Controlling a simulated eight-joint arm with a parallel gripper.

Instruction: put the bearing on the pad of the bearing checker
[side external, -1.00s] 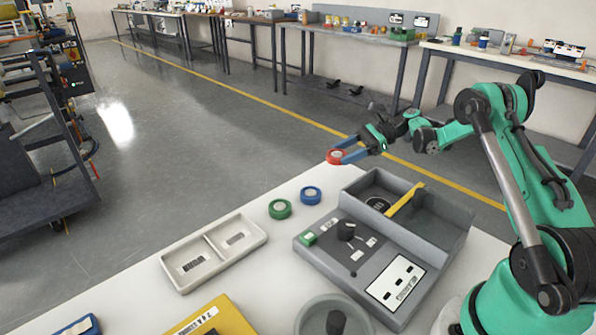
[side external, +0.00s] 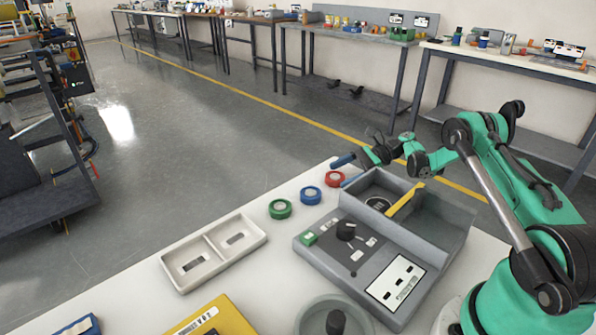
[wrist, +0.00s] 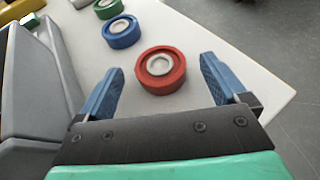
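A red-rimmed bearing (side external: 334,179) with a pale centre lies on the white table near its far corner. It also shows in the wrist view (wrist: 160,70). A blue bearing (side external: 310,196) and a green bearing (side external: 280,209) lie in a row with it. My gripper (side external: 347,170) is open, with its blue fingers apart on either side of the red bearing. In the wrist view, a gap shows between each finger and the bearing. The grey bearing checker (side external: 330,262) stands to the right, with a dark round spot (side external: 378,203), perhaps the pad, in its walled rear compartment.
A yellow bar (side external: 405,202) crosses the checker's rear part. A pale two-compartment tray (side external: 183,281) with dark label marks lies left of the checker. A round grey container (side external: 312,318) and a yellow item (side external: 209,313) are at the front. The table edge is close behind the bearings.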

